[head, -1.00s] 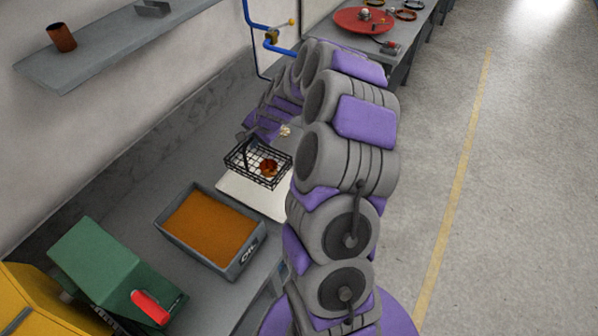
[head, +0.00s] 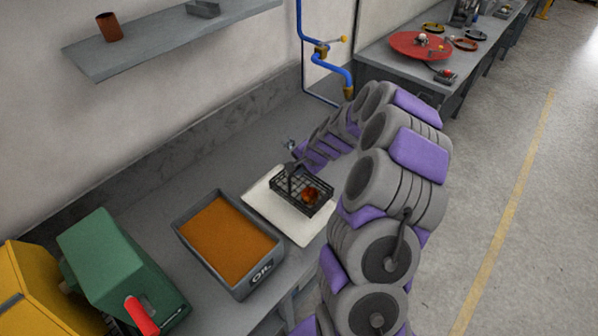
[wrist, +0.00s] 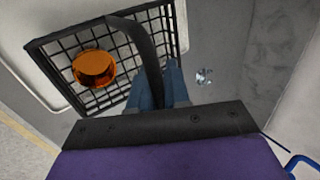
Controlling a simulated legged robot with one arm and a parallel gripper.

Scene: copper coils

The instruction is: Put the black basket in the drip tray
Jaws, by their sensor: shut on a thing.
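The black wire basket (head: 303,208) is over the white drip tray (head: 262,203), level or nearly so, with a copper-coloured coil (head: 311,194) inside. White tray surface shows to its left and in front. I cannot tell whether the basket touches the tray or hangs just above it. My gripper (head: 292,172) is shut on the basket's upright handle. In the wrist view, the handle (wrist: 148,55) runs up between the bluish fingers (wrist: 160,88), and the basket (wrist: 128,88) with the coil (wrist: 94,67) lies beyond.
A grey bin (head: 262,273) marked "OIL", full of orange-brown liquid, stands left of the tray. A green machine with a red handle (head: 142,316) is farther left. Blue pipes (head: 335,70) run down the wall behind. A wall shelf (head: 160,45) holds a copper cup.

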